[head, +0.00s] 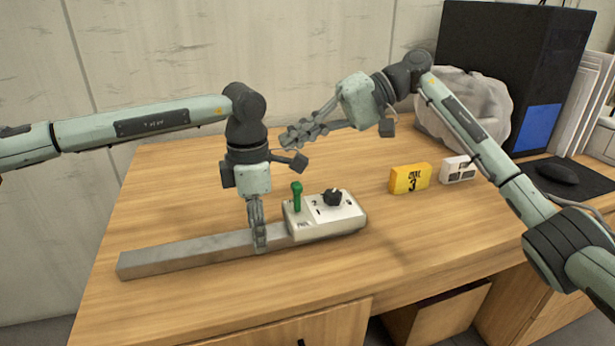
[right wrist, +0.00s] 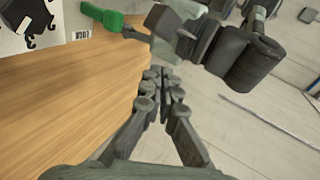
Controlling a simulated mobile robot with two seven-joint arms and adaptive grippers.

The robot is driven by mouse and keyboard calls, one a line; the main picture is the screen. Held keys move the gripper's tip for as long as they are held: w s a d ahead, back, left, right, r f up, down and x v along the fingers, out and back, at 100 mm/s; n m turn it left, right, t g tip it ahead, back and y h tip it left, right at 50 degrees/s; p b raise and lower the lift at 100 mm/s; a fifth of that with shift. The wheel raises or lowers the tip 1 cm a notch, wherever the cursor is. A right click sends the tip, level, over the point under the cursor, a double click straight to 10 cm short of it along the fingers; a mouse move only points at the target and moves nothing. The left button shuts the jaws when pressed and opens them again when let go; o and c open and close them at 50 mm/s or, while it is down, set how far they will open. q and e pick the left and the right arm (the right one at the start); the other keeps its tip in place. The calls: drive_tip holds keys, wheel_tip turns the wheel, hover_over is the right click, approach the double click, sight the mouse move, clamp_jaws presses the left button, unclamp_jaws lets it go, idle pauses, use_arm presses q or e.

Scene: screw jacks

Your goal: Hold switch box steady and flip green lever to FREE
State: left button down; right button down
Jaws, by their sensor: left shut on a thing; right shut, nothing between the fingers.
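The white switch box (head: 340,215) stands on the desk with a green lever (head: 297,196) at its left and a black knob (head: 333,197) beside it. The lever stands about upright; its small label cannot be read surely. A long grey bar (head: 185,255) runs left from the box. My left gripper (head: 259,245) is shut on the bar close to the box. My right gripper (head: 288,138) is shut and empty, in the air above and behind the lever. In the right wrist view the lever (right wrist: 104,18) shows at upper left, apart from my right fingertips (right wrist: 163,75).
A yellow block (head: 409,179) marked 3 and a white block (head: 459,170) stand to the right. A black computer tower (head: 500,60), a grey rock-like lump (head: 480,105) and a mouse (head: 557,173) are farther back right. The desk behind the box is clear.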

sight(297, 197)
drive_tip(key=w+d+f+m+t+y, duration=0.1)
drive_tip(key=d+f+m+t+y, duration=0.2)
drive_tip(key=d+f, duration=0.4)
drive_tip(key=d+m+y, duration=0.1)
drive_tip(key=d+y, duration=0.1)
drive_tip(key=d, duration=0.2)
drive_tip(key=shift+w+f, duration=0.3)
drive_tip(key=shift+w, duration=0.1)
drive_tip(key=a, duration=0.3)
drive_tip(key=s+a, duration=0.1)
drive_tip(key=a, duration=0.2)
drive_tip(key=s+a, duration=0.1)
drive_tip(key=a, duration=0.2)
drive_tip(key=shift+s, duration=0.15)
drive_tip(key=shift+s+d, duration=0.1)
drive_tip(key=shift+s, duration=0.35)
